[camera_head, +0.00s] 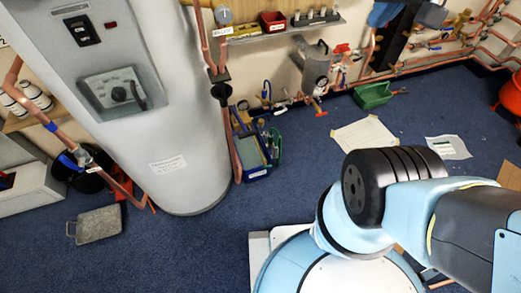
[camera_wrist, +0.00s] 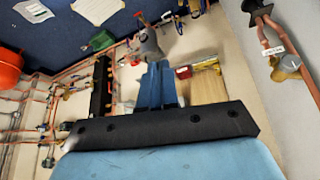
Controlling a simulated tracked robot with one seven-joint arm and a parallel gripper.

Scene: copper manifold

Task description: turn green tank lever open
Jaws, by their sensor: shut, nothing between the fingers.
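The tall grey tank (camera_head: 165,120) stands at the left of the head view. I cannot make out a green lever on the tank. My gripper (camera_wrist: 160,66) shows in the wrist view with its two blue fingers close together, shut and empty. It is not visible in the head view, where only my arm shows at the right. In the wrist view a copper pipe with a labelled round fitting (camera_wrist: 287,65) is at the right, apart from the fingers.
A green tray (camera_head: 373,95) lies on the blue floor by the wall. A blue crate (camera_head: 257,173) stands right of the tank. A grey case (camera_head: 98,224) lies at the lower left. A shelf (camera_head: 287,31) with a red box (camera_head: 273,21) is on the wall. Copper pipes run along it.

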